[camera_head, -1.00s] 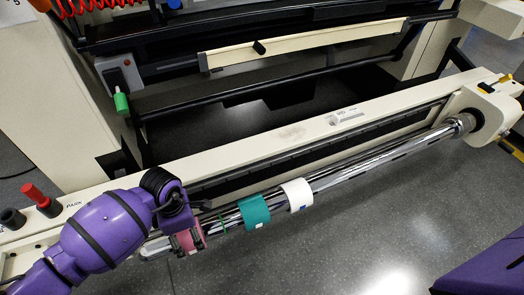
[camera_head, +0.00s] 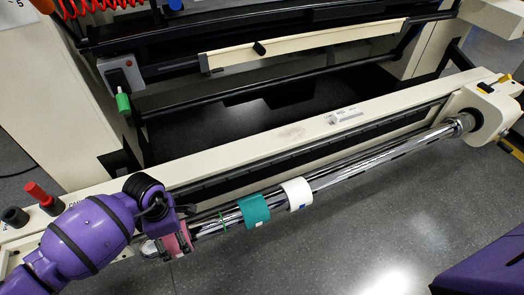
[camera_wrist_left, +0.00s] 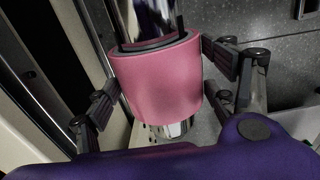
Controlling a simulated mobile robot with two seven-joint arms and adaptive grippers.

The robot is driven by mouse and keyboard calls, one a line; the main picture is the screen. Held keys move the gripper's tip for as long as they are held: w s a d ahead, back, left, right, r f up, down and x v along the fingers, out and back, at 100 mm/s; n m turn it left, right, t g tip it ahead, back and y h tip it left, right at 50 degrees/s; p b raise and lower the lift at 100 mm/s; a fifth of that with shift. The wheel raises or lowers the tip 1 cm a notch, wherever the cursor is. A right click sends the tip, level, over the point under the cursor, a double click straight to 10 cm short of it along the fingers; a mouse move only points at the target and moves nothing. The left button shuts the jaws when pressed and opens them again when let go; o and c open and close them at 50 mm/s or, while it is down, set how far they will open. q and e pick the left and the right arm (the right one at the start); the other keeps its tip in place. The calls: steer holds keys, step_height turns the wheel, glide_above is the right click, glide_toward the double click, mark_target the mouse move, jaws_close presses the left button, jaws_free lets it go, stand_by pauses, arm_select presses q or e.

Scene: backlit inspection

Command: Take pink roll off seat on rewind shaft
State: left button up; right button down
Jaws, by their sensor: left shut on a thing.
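The pink roll (camera_head: 176,241) is around the chrome rewind shaft (camera_head: 370,165), close to the shaft's left end. My left gripper (camera_head: 180,243) is shut on the pink roll, one finger on each side of it. In the left wrist view the pink roll (camera_wrist_left: 157,82) sits between the pads, with shaft showing above it and a short chrome stretch below it. A thin green band (camera_head: 221,222) marks the shaft to the right of the pink roll. My right gripper is not in view.
A teal roll (camera_head: 254,211) and a white roll (camera_head: 298,194) sit on the shaft further right. The cream machine beam (camera_head: 290,135) runs close behind the shaft. A red knob (camera_head: 36,192) stands at the left.

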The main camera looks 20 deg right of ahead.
mark_target(151, 243)
arm_select(q)
steer(key=shift+a+f+p, duration=0.15)
steer(key=shift+a+p, duration=0.2)
steer(key=shift+a, duration=5.8)
steer(key=shift+w+a, duration=0.1)
steer(key=shift+a, duration=0.35)
steer(key=c, duration=0.7)
steer(key=shift+w+a, duration=0.1)
steer(key=shift+a, duration=1.6)
